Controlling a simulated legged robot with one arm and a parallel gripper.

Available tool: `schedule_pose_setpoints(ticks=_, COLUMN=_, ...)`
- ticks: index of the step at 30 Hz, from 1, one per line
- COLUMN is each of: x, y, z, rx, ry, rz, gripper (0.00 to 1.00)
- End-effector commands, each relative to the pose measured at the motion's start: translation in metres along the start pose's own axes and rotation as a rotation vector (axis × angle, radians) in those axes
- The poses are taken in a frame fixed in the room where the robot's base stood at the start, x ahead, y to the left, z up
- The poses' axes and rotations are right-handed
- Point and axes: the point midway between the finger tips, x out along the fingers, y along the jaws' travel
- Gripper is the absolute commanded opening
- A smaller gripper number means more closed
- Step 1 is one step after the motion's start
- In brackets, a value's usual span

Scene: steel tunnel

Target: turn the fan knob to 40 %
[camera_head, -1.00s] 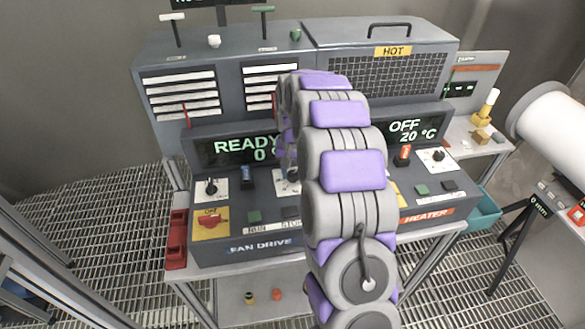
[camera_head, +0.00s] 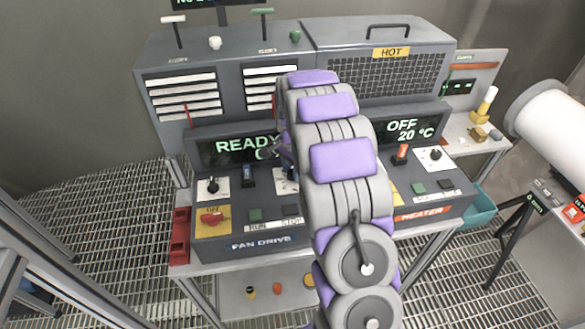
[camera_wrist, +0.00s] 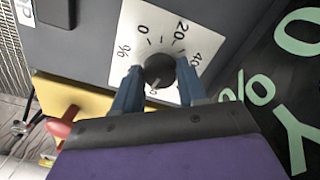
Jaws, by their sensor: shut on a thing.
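The fan knob (camera_wrist: 160,70) is a dark round knob on a white plate (camera_wrist: 128,52) marked 0, 20, 40 and %. My gripper (camera_wrist: 157,90) has its blue fingers on either side of the knob, shut on it. I cannot tell where the knob's pointer stands. In the head view, my arm hides the knob and gripper; part of its plate (camera_head: 283,183) shows. The fan display (camera_head: 238,150) reads READY, with a figure below partly hidden by my arm.
A dark knob (camera_head: 213,186) and a red switch (camera_head: 214,219) on yellow sit left on the fan panel. The heater display (camera_head: 405,131) reads OFF and 20 °C. Beside the gripper, a red handle (camera_wrist: 62,126) stands near a yellow plate (camera_wrist: 58,95).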

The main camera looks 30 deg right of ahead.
Motion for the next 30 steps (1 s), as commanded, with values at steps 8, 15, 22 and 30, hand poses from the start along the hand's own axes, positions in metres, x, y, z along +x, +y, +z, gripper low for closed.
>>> schedule_pose_setpoints(ticks=8, x=0.0021, y=0.0006, z=0.0016, rx=0.066, ry=-0.004, rz=0.005, gripper=0.11)
schedule_pose_setpoints(ticks=15, x=0.0023, y=0.0001, z=0.0018, rx=0.076, ry=-0.004, rz=0.005, gripper=0.11)
schedule_pose_setpoints(ticks=22, x=0.0023, y=-0.0002, z=0.0020, rx=0.075, ry=-0.003, rz=0.004, gripper=0.43)
schedule_pose_setpoints(ticks=30, x=0.0007, y=0.0003, z=0.0009, rx=0.074, ry=-0.001, rz=0.001, gripper=0.67)
